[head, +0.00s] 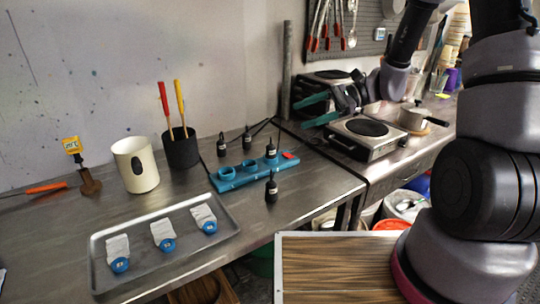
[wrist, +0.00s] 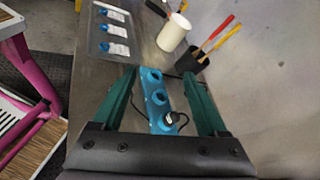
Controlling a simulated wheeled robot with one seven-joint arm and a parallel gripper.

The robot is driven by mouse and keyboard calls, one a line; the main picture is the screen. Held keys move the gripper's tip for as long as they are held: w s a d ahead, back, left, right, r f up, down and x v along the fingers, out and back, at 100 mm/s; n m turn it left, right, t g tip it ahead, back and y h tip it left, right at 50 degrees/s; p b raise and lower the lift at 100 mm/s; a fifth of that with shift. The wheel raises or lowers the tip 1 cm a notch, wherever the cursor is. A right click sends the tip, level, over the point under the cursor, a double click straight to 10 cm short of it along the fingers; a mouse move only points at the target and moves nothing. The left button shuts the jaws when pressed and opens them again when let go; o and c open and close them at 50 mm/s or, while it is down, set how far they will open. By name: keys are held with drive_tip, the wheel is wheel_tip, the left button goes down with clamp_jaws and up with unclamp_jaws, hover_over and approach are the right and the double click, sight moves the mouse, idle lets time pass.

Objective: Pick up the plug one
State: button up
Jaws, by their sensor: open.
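Several small black plugs with cables are on the bench in the head view: two behind the blue socket strip (head: 240,178), the left one (head: 222,148) and the middle one (head: 247,141). Another (head: 271,150) is at the strip's right socket, and one (head: 271,190) stands in front of it. I cannot read which is plug one. My gripper (head: 319,109) is open and empty, right of the strip in the head view. In the wrist view the strip (wrist: 155,103) lies between the fingers of my gripper (wrist: 160,73), with a dark plug (wrist: 172,118) near its lower end.
A metal tray (head: 190,240) with white, blue-ended packets lies front left. A white canister (head: 135,165) and a black cup (head: 181,150) holding red and yellow handles stand behind. A hot plate (head: 366,138) is at right. Bare bench lies between tray and strip.

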drive_tip(key=w+a+f+m+t+y, duration=0.1)
drive_tip(key=w+f+m+t+y, duration=0.35)
drive_tip(key=f, duration=0.45)
drive_tip(key=m+t+h, duration=0.2)
drive_tip(key=m+t, duration=0.2)
drive_tip(key=m, duration=0.2)
approach(271, 149)
drive_tip(key=shift+w+d+f+y, duration=0.3)
drive_tip(key=shift+w+f, duration=0.1)
drive_tip(key=shift+w, duration=0.15)
drive_tip(key=shift+w+a+f+m, duration=0.1)
drive_tip(key=shift+f+m, duration=0.15)
drive_tip(key=shift+f, duration=0.05)
drive_tip(key=x, duration=0.4)
drive_tip(key=shift+w+a+f, duration=0.1)
drive_tip(key=shift+w+a, duration=0.1)
drive_tip(key=shift+a, duration=0.1)
drive_tip(key=x, duration=0.5)
drive_tip(key=shift+w+a, duration=0.2)
drive_tip(key=shift+a, duration=0.15)
clamp_jaws()
